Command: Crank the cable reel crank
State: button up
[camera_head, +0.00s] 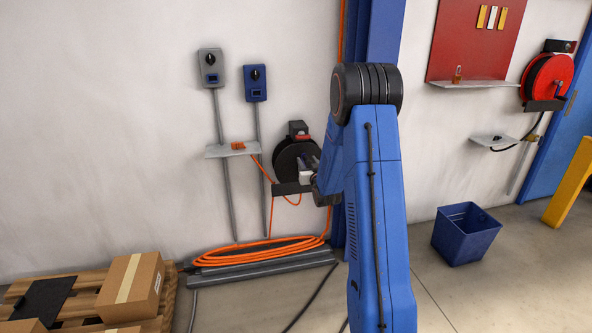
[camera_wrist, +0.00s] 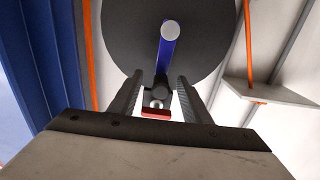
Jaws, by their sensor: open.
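The black cable reel (camera_head: 287,158) is mounted on the wall left of the blue column, its right side partly hidden by my arm. In the wrist view its dark disc (camera_wrist: 120,35) fills the upper middle. The crank (camera_wrist: 166,50) shows there as a blue bar with a pale round end, running down to a dark hub. My gripper (camera_wrist: 158,80) is open, its two dark fingers pointing at the reel on either side of the crank's lower end. I see no finger touching the crank; the depth between them is unclear. In the head view my gripper (camera_head: 306,176) is in front of the reel.
A coiled orange cable (camera_head: 260,252) lies below. A pallet with a cardboard box (camera_head: 131,286) stands at lower left. A blue bin (camera_head: 466,234) and a red reel (camera_head: 550,78) are at right.

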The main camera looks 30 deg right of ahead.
jog(key=shift+v, duration=2.55)
jog(key=shift+o, duration=0.3)
jog(key=o, duration=0.5)
